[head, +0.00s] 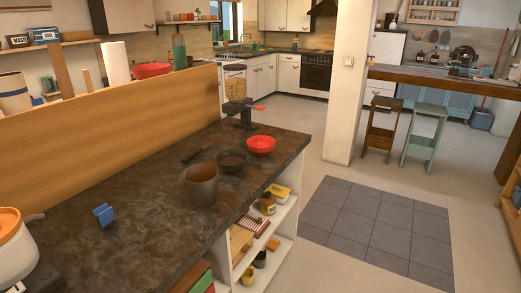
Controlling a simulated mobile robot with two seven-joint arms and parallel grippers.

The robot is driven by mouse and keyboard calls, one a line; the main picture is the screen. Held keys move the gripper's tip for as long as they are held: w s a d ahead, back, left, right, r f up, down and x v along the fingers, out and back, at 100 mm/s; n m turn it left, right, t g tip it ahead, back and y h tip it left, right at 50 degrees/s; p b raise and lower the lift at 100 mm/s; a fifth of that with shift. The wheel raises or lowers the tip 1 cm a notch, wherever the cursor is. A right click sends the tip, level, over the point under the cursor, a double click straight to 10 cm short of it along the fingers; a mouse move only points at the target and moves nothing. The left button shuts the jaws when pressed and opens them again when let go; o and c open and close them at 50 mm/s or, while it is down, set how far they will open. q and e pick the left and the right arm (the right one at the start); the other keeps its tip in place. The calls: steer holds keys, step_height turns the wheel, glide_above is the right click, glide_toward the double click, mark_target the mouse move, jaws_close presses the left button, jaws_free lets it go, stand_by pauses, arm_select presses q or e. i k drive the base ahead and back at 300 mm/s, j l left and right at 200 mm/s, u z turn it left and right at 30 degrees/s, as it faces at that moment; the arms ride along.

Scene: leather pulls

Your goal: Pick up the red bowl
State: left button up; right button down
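A red bowl (261,145) sits upright on the dark stone counter (128,182), near its far right end. A dark bowl or pan (232,161) stands just to its left and a little nearer. A second red dish (152,70) shows behind the wooden partition on the left; its lower part is hidden. Neither of my grippers shows in the head view.
A grey-brown pot (202,186), a food dispenser (236,88) and a blue holder (104,215) stand on the counter. A wooden partition (120,105) runs along its back edge. Open shelves (272,225) lie below the counter's right side. The tiled floor patch (375,230) is clear.

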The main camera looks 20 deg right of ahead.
mark_target(260, 145)
steer(key=l+u, duration=0.2)
steer(key=u, duration=0.15)
steer(key=i+l+u, duration=0.1)
steer(key=l+u, duration=0.15)
steer(key=u, duration=0.15)
steer(key=l+u, duration=0.2)
steer(key=u, duration=0.15)
steer(key=l+u, duration=0.2)
steer(key=l, duration=0.25)
steer(key=k+l+u, duration=0.15)
steer(key=l, duration=0.3)
steer(key=l+u, duration=0.1)
steer(key=l, duration=0.35)
steer(key=k+l+u, duration=0.1)
steer(key=l, duration=0.4)
